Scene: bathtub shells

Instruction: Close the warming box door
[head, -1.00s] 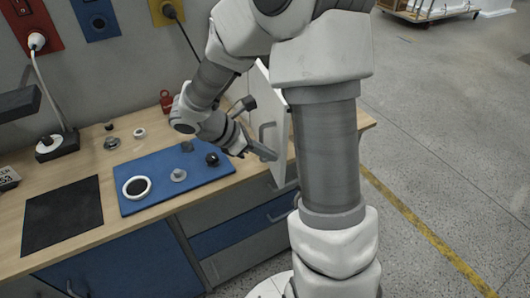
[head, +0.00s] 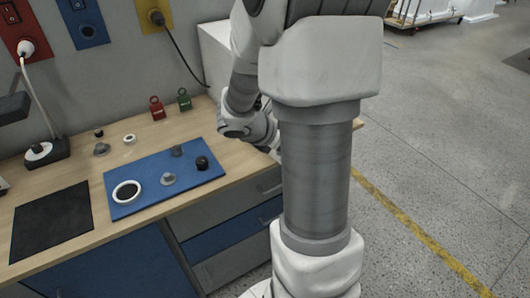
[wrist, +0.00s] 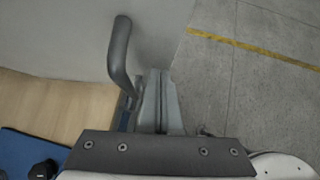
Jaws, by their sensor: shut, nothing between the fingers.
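The warming box (head: 213,50) is a white box at the back right of the bench in the head view, largely hidden behind my arm. Its door (wrist: 75,30) is a pale grey panel across the upper left of the wrist view, with a dark bar handle (wrist: 118,60). My gripper (wrist: 158,75) is shut and empty, just right of the handle near the door's free edge. I cannot tell whether it touches the door. My arm hides the door and gripper in the head view, so how far the door stands open is unclear.
A blue mat (head: 145,203) with a ring and several small parts lies on the wooden bench (head: 75,170). A red weight (head: 157,108) and a green weight (head: 184,99) stand near the wall. Open floor (head: 440,160) lies to the right.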

